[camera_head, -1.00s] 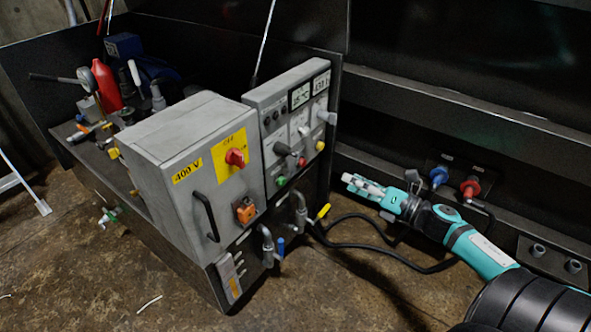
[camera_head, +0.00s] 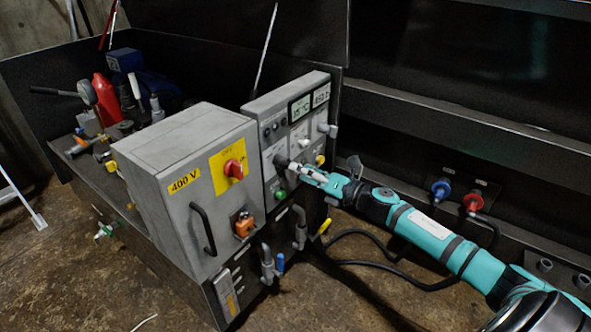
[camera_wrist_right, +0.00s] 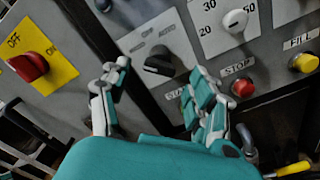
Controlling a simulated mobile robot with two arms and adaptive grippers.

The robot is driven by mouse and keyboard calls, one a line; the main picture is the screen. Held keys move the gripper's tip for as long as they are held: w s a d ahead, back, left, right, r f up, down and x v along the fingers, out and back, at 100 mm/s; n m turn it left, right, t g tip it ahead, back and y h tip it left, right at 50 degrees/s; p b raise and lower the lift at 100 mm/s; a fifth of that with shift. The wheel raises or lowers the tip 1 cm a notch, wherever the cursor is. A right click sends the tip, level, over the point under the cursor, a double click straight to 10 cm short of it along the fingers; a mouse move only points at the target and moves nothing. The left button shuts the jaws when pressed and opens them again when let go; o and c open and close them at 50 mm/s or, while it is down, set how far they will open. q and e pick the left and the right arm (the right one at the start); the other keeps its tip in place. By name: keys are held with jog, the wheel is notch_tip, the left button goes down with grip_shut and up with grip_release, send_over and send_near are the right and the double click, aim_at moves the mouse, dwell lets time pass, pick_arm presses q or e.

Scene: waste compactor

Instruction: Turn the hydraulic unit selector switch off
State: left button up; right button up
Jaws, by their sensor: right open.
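A black selector knob (camera_head: 281,160) sits on the grey control panel. In the right wrist view the black knob (camera_wrist_right: 159,62) has an "AUTO" label above it, and its pointer is tilted. My right gripper (camera_head: 297,170) is open in front of the panel, close to the knob. In the right wrist view my right gripper (camera_wrist_right: 158,74) has one finger to the left of the knob and one to the right. Whether either finger touches it I cannot tell. My left gripper is out of view.
A red OFF/ON switch (camera_head: 234,169) on a yellow plate is on the grey 400 V box (camera_head: 185,165). A white knob (camera_wrist_right: 235,20), a red stop button (camera_wrist_right: 242,88) and a yellow button (camera_wrist_right: 304,62) lie right of the black knob. Black cables hang below.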

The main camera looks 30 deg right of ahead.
aim_at(285, 163)
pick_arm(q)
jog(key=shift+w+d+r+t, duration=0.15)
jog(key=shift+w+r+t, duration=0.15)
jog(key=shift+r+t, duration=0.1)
pick_arm(e)
jog(key=shift+x, duration=1.45)
jog(key=c, duration=1.2)
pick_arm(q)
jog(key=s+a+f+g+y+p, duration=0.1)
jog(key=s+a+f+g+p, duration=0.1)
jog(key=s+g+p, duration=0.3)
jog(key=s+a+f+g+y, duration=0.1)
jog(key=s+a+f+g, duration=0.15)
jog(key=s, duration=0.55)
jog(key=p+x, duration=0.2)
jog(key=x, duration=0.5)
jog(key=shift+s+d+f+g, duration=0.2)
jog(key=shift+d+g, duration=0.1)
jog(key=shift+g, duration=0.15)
pick_arm(e)
jog(key=shift+o, duration=0.2)
jog(key=m, duration=0.9)
